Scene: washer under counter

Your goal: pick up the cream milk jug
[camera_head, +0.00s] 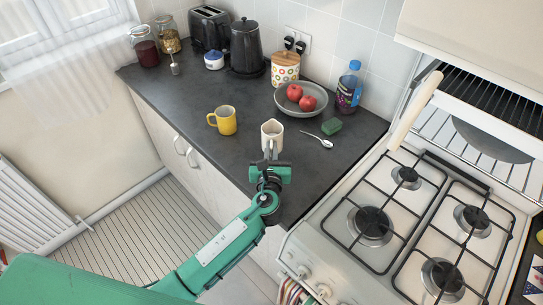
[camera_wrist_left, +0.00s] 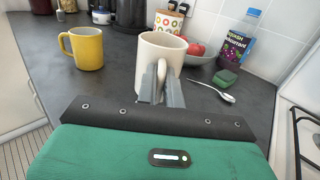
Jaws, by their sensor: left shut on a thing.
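The cream milk jug (camera_head: 271,130) stands upright on the dark counter near its front edge. It also shows in the left wrist view (camera_wrist_left: 153,52), straight ahead of the fingers. My left gripper (camera_head: 270,151) reaches in from the front, and its fingers (camera_wrist_left: 161,85) are shut on the jug's handle, which faces me. The jug's base is partly hidden behind the fingers in the wrist view, so I cannot tell whether it touches the counter. My right gripper is not in view.
A yellow mug (camera_head: 226,120) stands left of the jug. A spoon (camera_head: 317,139) and a green sponge (camera_head: 332,126) lie to the right. Behind are a grey bowl (camera_head: 286,102) with red apples and a bottle (camera_head: 349,88). The gas hob (camera_head: 330,229) is at the right.

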